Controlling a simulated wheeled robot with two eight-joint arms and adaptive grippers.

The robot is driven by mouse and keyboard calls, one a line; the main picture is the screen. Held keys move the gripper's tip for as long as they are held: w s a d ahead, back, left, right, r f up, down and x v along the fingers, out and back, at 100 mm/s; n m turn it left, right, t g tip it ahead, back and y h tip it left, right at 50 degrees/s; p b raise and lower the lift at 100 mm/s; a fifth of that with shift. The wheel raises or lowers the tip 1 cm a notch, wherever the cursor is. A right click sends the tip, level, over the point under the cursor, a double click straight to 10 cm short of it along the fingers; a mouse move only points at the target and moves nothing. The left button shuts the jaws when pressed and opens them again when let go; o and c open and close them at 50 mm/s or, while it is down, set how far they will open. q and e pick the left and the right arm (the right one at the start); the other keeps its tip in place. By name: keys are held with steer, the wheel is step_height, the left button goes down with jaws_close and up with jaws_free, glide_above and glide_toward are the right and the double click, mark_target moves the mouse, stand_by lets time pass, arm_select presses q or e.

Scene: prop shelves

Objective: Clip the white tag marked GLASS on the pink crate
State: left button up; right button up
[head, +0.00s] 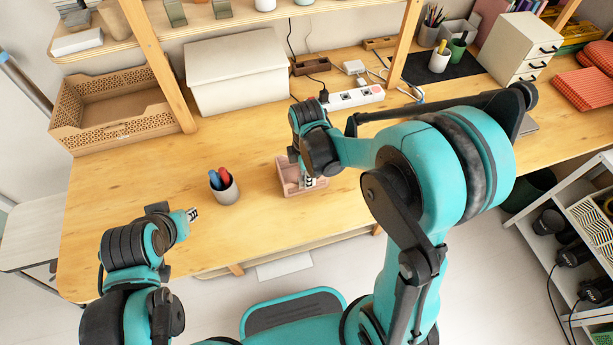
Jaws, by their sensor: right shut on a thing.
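The pink crate (288,185) stands on the wooden table, near its front edge and close to the middle. My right gripper (308,172) points down at the crate's right part and is shut on a small white thing with dark marks (309,182), at the crate's rim. It looks like the white tag, but its lettering is too small to read. I cannot tell whether it sits on the crate's wall. My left gripper (192,214) is over the table's front left, apart from the crate; its fingers are too small to judge.
A grey cup (225,191) with blue and red pens stands left of the crate. A white power strip (355,97), a white lidded box (240,75) and a woven tan basket (120,110) are behind. Shelf posts rise from the table. The table's left middle is clear.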

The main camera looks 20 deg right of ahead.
steer(key=shift+f+b, duration=0.6)
steer(key=shift+f, duration=0.15)
stand_by(1.0)
steer(key=o, duration=0.9)
steer(key=shift+c, duration=0.2)
steer(key=shift+r, duration=0.1)
step_height(320, 180, up, 12)
steer(key=shift+f, duration=0.1)
